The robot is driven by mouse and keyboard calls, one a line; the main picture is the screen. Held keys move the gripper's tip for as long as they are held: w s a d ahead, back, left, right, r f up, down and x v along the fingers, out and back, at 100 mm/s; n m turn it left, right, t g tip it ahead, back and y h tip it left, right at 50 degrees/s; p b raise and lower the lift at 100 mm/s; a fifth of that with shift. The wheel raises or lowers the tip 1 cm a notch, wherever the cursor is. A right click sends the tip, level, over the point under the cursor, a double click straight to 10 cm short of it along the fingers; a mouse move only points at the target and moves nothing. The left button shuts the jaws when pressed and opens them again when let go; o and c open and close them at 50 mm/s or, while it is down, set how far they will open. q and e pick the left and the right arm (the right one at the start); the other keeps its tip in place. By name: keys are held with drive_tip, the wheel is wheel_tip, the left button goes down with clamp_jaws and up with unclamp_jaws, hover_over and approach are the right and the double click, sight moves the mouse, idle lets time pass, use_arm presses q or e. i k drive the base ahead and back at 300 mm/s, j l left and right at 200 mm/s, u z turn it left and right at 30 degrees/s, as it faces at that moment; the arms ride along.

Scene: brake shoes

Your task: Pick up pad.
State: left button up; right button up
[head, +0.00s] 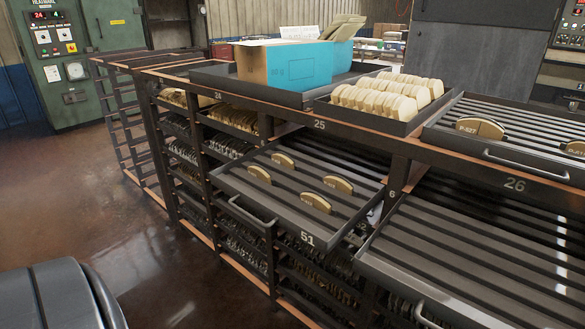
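Four candidate groups of tan brake pads show in the head view. Several pads stand upright and apart in the pulled-out drawer 51 (262,205), such as a front-left pad (259,174), a back pad (283,160) and a right pad (338,184). Another pad (315,201) stands nearest the drawer's front. A larger pad marked P-527 (480,127) stands in the upper right tray 26 (515,172). Rows of pads (390,95) fill the tray above label 25. Which pad the task means cannot be told. Neither gripper is in view.
A blue and cardboard box (290,64) stands on the rack top. An empty slatted drawer (455,255) is pulled out at lower right. Packed shelves (240,262) lie below drawer 51. Open floor (80,210) lies at left.

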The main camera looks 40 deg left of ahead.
sight(257, 171)
drive_tip(key=j+u, duration=0.1)
drive_tip(key=u, duration=1.45)
drive_tip(key=i+j+z, duration=0.15)
